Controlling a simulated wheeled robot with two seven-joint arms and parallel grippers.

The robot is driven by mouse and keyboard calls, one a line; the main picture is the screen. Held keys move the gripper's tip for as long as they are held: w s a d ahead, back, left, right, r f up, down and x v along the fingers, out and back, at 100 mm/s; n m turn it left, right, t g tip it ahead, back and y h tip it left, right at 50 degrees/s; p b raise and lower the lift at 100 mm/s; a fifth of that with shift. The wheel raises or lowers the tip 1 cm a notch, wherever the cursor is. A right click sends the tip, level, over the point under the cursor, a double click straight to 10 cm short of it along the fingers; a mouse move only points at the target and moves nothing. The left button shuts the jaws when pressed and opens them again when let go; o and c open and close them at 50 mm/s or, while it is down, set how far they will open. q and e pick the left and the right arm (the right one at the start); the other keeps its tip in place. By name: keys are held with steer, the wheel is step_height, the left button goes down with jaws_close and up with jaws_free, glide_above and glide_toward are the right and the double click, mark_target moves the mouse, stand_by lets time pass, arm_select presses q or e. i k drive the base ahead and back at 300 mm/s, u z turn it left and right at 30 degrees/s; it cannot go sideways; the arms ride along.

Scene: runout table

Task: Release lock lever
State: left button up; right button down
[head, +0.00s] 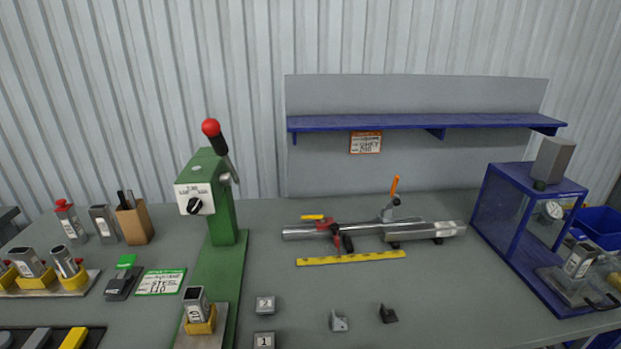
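A runout fixture with a bright metal bar (440,230) lies at the right of the middle of the grey table. A lever with an orange grip (394,185) stands nearly upright on a clamp behind the bar. A red part with a dark knob (336,232) sits around the bar's thinner left length, with a small yellow lever (313,217) beside it. I cannot tell which of these is the lock lever. Neither of my grippers shows in the head view.
A green press (222,205) with a red-knobbed handle stands left of the fixture. A yellow ruler (350,258) lies in front of the bar. A blue frame (486,215) stands at the right. A blue shelf (400,122) hangs above. Small blocks lie at the front.

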mark_target(321, 219)
steer(key=k, duration=1.25)
steer(key=u, duration=0.85)
steer(key=i, duration=1.05)
steer(key=z, duration=0.15)
